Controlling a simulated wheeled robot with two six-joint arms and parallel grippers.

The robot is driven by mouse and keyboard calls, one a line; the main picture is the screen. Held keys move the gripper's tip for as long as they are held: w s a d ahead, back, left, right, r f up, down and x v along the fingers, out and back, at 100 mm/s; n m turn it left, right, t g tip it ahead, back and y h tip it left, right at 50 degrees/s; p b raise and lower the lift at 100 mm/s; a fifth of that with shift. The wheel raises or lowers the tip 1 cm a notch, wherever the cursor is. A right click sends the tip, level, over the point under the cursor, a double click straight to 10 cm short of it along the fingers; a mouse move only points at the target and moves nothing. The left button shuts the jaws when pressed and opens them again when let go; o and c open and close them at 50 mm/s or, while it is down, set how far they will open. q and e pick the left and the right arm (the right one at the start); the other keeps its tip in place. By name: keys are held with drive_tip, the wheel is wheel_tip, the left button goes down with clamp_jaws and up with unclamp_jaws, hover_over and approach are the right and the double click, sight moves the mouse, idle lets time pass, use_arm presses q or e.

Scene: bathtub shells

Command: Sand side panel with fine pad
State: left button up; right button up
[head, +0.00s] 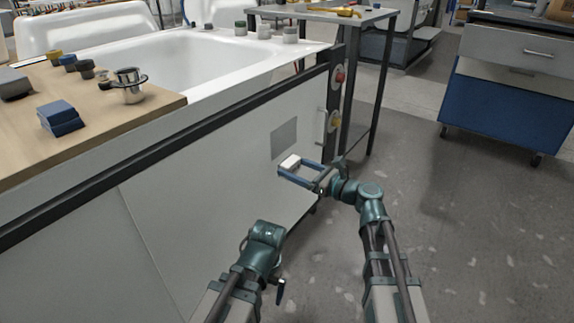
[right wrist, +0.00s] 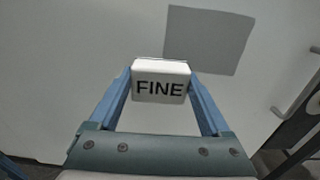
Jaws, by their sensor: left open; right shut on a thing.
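The white side panel (head: 215,175) of the bathtub bench faces me, with a darker grey square patch (head: 284,138) near its right end. The patch also shows in the right wrist view (right wrist: 208,40), above and right of the pad. My right gripper (head: 289,168) is shut on a white block-shaped pad (head: 290,162). The pad reads "FINE" in the right wrist view (right wrist: 160,82), level between the blue fingers. It is just below the patch in the picture; I cannot tell whether it touches the panel. My left gripper (head: 280,291) is low in front of the panel, open, mostly hidden behind its own arm.
A white bathtub shell (head: 200,58) sits on the bench. A wooden board (head: 100,115) at left holds a blue block (head: 60,117), a metal cup (head: 129,85) and small pots. Red (head: 339,75) and yellow (head: 334,121) knobs are on the bench's right end. Floor at right is clear.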

sight(278, 151)
drive_tip(key=shift+s+d, duration=0.25)
drive_tip(key=shift+d, duration=0.05)
drive_tip(key=shift+v, duration=1.55)
drive_tip(key=shift+w+a, duration=0.1)
drive_tip(key=shift+x, duration=3.5)
drive_tip(key=shift+x, duration=1)
drive_tip(key=shift+w+d, duration=1.3)
drive_tip(key=shift+w, duration=0.25)
